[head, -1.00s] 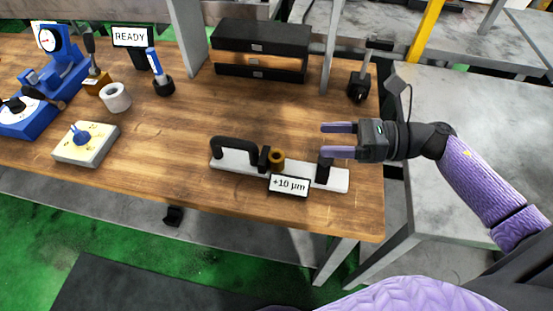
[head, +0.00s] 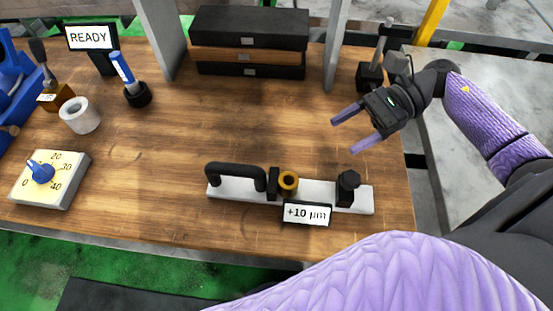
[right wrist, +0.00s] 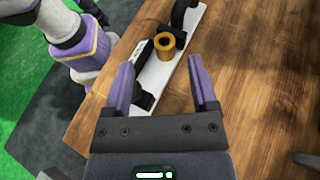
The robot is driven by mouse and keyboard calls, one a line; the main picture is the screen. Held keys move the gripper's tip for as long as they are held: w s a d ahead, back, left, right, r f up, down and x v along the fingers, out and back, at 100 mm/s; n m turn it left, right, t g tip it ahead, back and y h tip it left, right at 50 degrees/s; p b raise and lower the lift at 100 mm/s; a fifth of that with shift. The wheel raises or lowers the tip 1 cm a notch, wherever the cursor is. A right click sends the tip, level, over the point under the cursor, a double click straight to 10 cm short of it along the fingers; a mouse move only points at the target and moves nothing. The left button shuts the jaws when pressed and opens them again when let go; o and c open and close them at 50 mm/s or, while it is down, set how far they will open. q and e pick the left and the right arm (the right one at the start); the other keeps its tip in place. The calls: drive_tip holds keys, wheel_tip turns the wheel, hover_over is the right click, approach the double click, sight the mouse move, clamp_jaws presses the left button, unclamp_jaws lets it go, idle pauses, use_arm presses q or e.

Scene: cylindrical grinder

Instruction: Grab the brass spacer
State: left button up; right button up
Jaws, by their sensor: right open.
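The brass spacer (head: 288,181) is a small gold ring standing on a white bar-shaped fixture (head: 325,192), between a black block and a label reading "+10 µm". It also shows in the right wrist view (right wrist: 166,46), upright, with its hole facing up. My right gripper (head: 341,133) is open and empty, above the table behind and to the right of the spacer. In the right wrist view its fingers (right wrist: 162,82) point toward the spacer, which lies beyond the fingertips. The left gripper is not in view.
The fixture carries a black handle (head: 236,175) at its left and a black post (head: 348,187) at its right. A dark drawer stack (head: 250,40) stands behind. A dial box (head: 60,185) and white ring (head: 80,115) are at left. The table's middle is clear.

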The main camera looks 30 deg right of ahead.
drive_tip(key=b, duration=0.6)
approach(297, 179)
drive_tip(key=shift+w+f, duration=0.2)
drive_tip(key=shift+f, duration=0.1)
drive_tip(key=x, duration=0.9)
drive_tip(key=shift+a+f, duration=0.2)
drive_tip(key=shift+f, duration=0.15)
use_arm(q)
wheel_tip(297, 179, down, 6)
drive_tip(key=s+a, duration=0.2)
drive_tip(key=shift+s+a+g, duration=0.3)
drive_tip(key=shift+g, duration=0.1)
use_arm(e)
clamp_jaws()
